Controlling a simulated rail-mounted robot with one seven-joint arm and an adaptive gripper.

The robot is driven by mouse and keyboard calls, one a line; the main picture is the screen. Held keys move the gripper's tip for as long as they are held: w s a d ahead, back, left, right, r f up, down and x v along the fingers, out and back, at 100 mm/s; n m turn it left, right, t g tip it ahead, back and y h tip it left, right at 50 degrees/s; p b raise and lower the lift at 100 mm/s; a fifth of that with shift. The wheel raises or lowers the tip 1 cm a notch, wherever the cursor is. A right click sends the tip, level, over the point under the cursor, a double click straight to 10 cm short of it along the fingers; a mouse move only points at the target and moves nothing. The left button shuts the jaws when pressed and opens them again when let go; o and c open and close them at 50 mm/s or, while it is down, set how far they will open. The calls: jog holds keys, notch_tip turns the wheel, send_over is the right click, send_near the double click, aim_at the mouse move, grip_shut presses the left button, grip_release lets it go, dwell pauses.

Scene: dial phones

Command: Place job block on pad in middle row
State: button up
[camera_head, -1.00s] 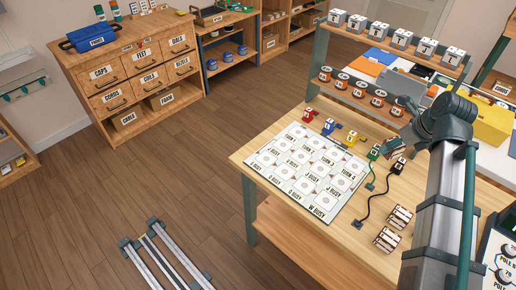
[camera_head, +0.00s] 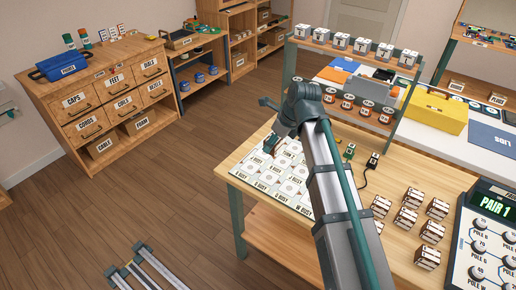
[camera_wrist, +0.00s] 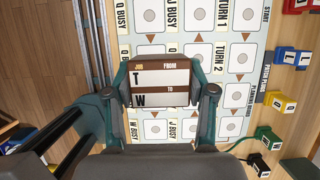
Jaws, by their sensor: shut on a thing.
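My gripper (camera_wrist: 160,100) is shut on a job block (camera_wrist: 158,79), which has a brown and white face reading JOB, FROM T, TO W. In the head view my gripper (camera_head: 271,145) holds it over the left back part of the white board (camera_head: 300,207). The board has rows of square pads with round marks. In the wrist view the middle row of pads (camera_wrist: 201,54) runs up the picture right of the block. The block and fingers hide some pads below them. I cannot tell whether the block touches the board.
Several other job blocks (camera_head: 408,217) stand on the table's right part, beside a console (camera_head: 484,240) reading PAIR 1. A rack (camera_head: 352,75) rises behind.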

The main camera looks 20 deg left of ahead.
jog(key=w+a+f, duration=0.2)
jog(key=w+a+f+p, duration=0.1)
jog(key=w+f, duration=0.1)
jog(key=w, duration=0.1)
jog(key=w+a+f, duration=0.2)
jog(key=w+f, duration=0.1)
jog(key=shift+w+a+f+p, duration=0.1)
jog(key=shift+w+a+p, duration=0.1)
jog(key=shift+a+p, duration=0.2)
jog(key=shift+w+a+f, duration=0.2)
jog(key=shift+w+f, duration=0.15)
jog(key=shift+f, duration=0.2)
jog(key=shift+w+a+f, duration=0.1)
jog(key=shift+w+f, duration=0.05)
jog(key=shift+f, duration=0.25)
jog(key=shift+f+p, duration=0.65)
jog(key=shift+f, duration=0.7)
jog(key=shift+f, duration=0.1)
jog(key=o, duration=1.3)
